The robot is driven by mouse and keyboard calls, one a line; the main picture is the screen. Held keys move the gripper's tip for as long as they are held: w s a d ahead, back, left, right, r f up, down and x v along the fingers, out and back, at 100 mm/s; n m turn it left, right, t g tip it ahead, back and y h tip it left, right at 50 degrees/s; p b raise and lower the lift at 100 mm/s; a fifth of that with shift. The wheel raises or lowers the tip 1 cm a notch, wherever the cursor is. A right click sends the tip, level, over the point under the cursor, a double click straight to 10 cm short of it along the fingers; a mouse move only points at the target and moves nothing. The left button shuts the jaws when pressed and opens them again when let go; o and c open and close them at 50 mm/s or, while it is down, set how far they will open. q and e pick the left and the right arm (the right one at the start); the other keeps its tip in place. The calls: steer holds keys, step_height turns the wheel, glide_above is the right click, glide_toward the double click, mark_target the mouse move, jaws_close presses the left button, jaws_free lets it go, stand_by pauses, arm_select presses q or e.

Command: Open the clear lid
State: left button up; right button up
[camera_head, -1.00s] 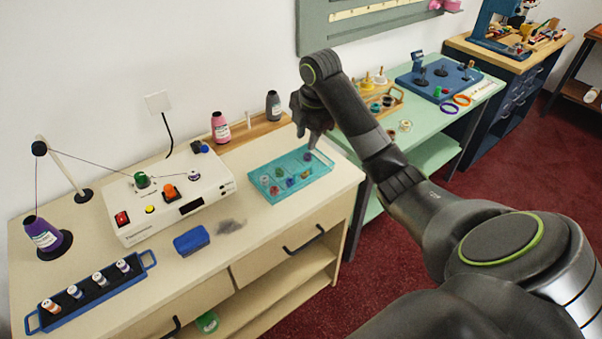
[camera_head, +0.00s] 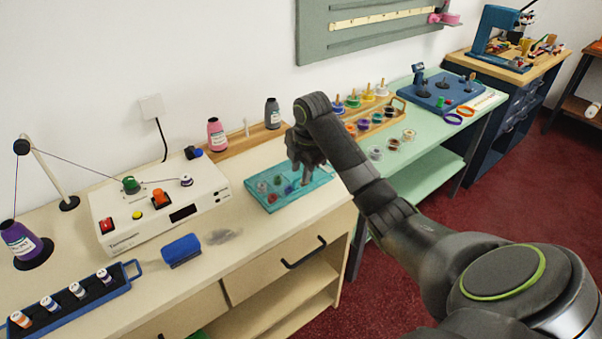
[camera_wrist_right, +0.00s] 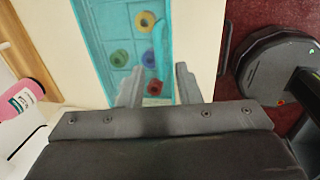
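A teal box (camera_head: 273,206) with several coloured bobbins lies on the cream counter; it also shows in the right wrist view (camera_wrist_right: 97,35). The clear lid is hard to make out; the bobbins show through or beneath it, and I cannot tell its edges. My right gripper (camera_head: 305,183) is over the right part of the box in the head view. In the right wrist view its two fingers (camera_wrist_right: 159,84) are apart, with a red bobbin (camera_wrist_right: 154,88) showing between them. I cannot tell whether the fingertips touch the box. My left gripper is not in view.
A white winder machine (camera_head: 150,215) stands left of the box, with a blue block (camera_head: 181,250) in front. A green table (camera_head: 425,140) with spools adjoins on the right.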

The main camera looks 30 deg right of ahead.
steer(key=shift+w+f, duration=0.1)
steer(key=shift+f, duration=0.35)
steer(key=shift+c, duration=0.2)
jaws_close()
